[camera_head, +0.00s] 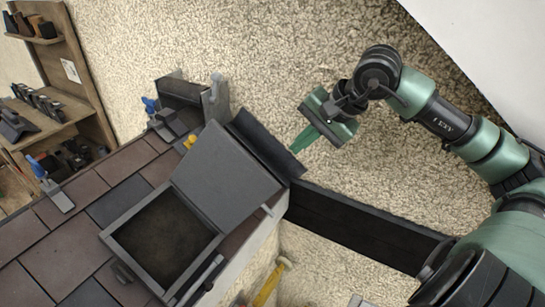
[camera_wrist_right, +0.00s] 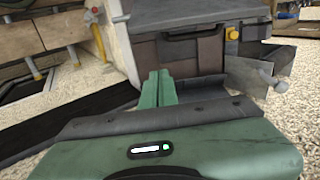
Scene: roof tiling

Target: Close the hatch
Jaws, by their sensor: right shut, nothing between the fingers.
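The hatch is a dark grey framed opening (camera_head: 165,243) in the tiled roof, with a flat grey lid (camera_head: 225,178). The lid stands open, tilted back on the upper right side of the frame. My right gripper (camera_head: 297,150) is in the air to the right of the lid, apart from it, with its green fingers shut and empty. In the right wrist view the shut fingers (camera_wrist_right: 158,88) point toward a dark grey panel with a slot (camera_wrist_right: 195,30); I cannot tell for sure which part of the hatch it is. My left gripper is not in view.
Roof tiles (camera_head: 62,240) surround the hatch. A wooden shelf (camera_head: 72,60) with tools and blocks stands at the left. A dark beam (camera_head: 360,227) runs right from the roof edge. A yellow-handled tool (camera_head: 268,285) is below. Pebbled ground around my right gripper looks clear.

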